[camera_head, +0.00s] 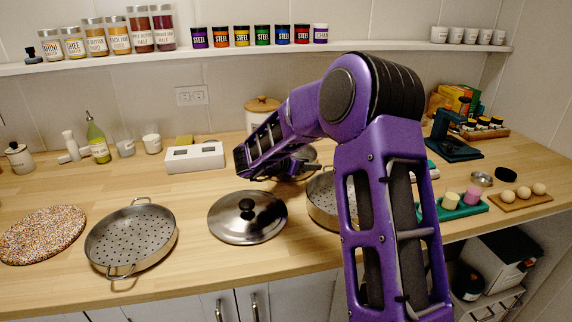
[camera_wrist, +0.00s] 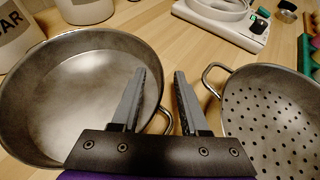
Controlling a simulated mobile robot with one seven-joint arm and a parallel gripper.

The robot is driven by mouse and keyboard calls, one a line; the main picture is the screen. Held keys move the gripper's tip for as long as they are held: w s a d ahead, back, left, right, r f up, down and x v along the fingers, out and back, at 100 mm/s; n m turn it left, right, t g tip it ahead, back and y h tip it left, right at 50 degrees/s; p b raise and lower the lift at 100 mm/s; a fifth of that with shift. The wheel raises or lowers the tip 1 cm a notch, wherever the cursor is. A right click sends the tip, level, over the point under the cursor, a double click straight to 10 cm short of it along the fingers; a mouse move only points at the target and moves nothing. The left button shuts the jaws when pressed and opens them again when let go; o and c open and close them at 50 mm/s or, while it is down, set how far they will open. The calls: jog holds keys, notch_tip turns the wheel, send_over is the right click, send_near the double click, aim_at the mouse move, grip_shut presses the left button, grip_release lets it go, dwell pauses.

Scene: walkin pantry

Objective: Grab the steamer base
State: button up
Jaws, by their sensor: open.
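The steamer base (camera_wrist: 90,85) is a round steel pan with a plain, unperforated inside, at the left of the wrist view. In the head view my arm hides most of it; a bit of steel (camera_head: 307,153) shows behind the arm. My gripper (camera_wrist: 158,75) is open and empty. Its left finger overlaps the pan's inside in the picture and its right finger is over the counter. The pan's right rim and a loop handle (camera_wrist: 168,120) appear between the fingers. I cannot tell whether they touch.
A perforated steamer tray (camera_wrist: 275,120) stands close on the right. On the counter (camera_head: 200,275) lie a lid (camera_head: 250,225) and another perforated tray (camera_head: 132,240). A lidded canister (camera_head: 262,112) stands behind, and a white appliance (camera_wrist: 222,22) is farther off.

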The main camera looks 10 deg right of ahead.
jog(key=shift+w+d+f, duration=0.15)
jog(key=shift+d, duration=0.1)
grip_shut()
dwell(1.3)
